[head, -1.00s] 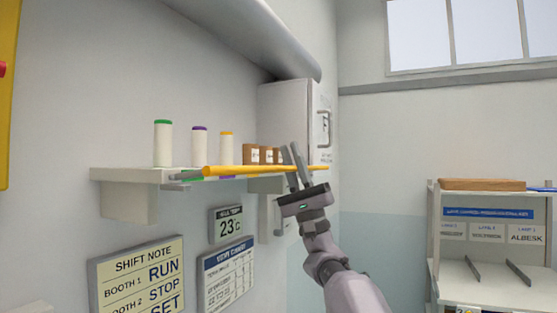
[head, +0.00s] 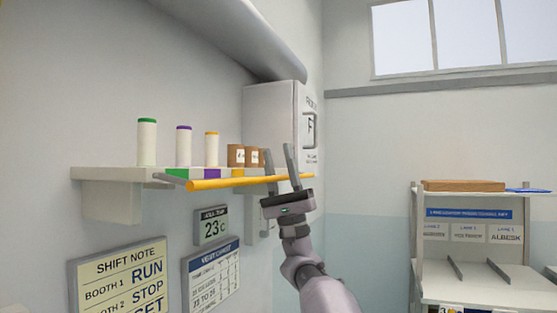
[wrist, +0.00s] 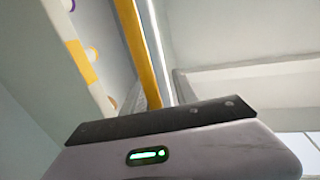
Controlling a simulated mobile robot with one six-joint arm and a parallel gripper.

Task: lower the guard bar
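The yellow guard bar (head: 235,182) runs along the front of a wall shelf (head: 110,174), just below its front edge in the head view. A grey rod (head: 168,178) meets its left end. My gripper (head: 278,155) points up at the bar's right part, with its two fingers apart. The bar crosses the picture at the fingers; whether they touch it I cannot tell. In the wrist view the bar (wrist: 140,50) runs down behind the dark edge of my gripper, which hides the fingers.
White spools with green (head: 147,142), purple (head: 184,146) and orange (head: 212,149) tops and brown boxes (head: 236,155) stand on the shelf. A white wall cabinet (head: 275,115) is behind. A rack (head: 470,245) stands right. A large pipe hangs above.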

